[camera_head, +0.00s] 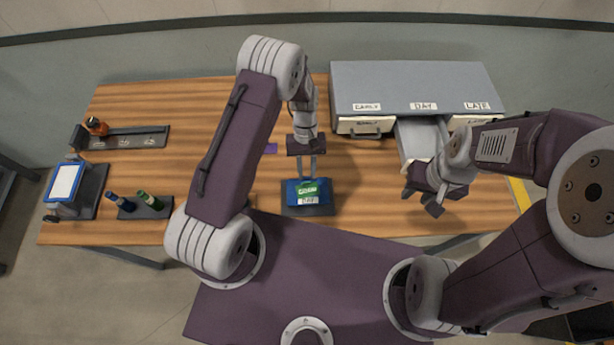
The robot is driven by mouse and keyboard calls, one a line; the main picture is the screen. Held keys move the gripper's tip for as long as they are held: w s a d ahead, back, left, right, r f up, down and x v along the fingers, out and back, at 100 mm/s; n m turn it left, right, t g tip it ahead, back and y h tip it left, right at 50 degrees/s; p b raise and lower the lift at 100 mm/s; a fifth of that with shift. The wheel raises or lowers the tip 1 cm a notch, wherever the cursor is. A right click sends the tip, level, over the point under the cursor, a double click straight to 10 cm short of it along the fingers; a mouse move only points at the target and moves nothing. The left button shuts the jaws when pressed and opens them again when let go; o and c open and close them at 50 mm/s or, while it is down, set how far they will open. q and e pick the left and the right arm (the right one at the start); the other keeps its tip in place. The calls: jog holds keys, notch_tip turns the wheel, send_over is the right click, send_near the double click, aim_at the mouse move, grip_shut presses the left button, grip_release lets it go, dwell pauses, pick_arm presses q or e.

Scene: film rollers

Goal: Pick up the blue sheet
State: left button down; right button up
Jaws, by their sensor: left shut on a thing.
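The blue sheet (291,195) is on a dark stand (290,211) at the front middle of the table, with a green label on it and a white "DAY" tag at the stand's front. My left gripper (313,178) comes down from above with its fingers at the sheet's back edge, shut on the sheet. The fingertips are partly hidden, and I cannot tell whether the sheet is clear of the stand. My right gripper (422,202) is at the right, in front of the pulled-out drawer, with its fingers apart and nothing seen between them.
A grey cabinet (400,83) labelled EARLY, DAY and LATE stands at the back right; its DAY drawer (411,140) is out. At left are a screen device (64,183), two bottles on a holder (152,211) and a rack (140,138) with an orange item. The table (200,120) between is mostly clear.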

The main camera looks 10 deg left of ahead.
pick_arm(q)
jog(key=shift+r, duration=0.8)
jog(key=s+d+r+b, duration=0.1)
jog(key=d+r+b, duration=0.1)
jog(key=d+r, duration=0.7)
jog(key=shift+d, duration=1.25)
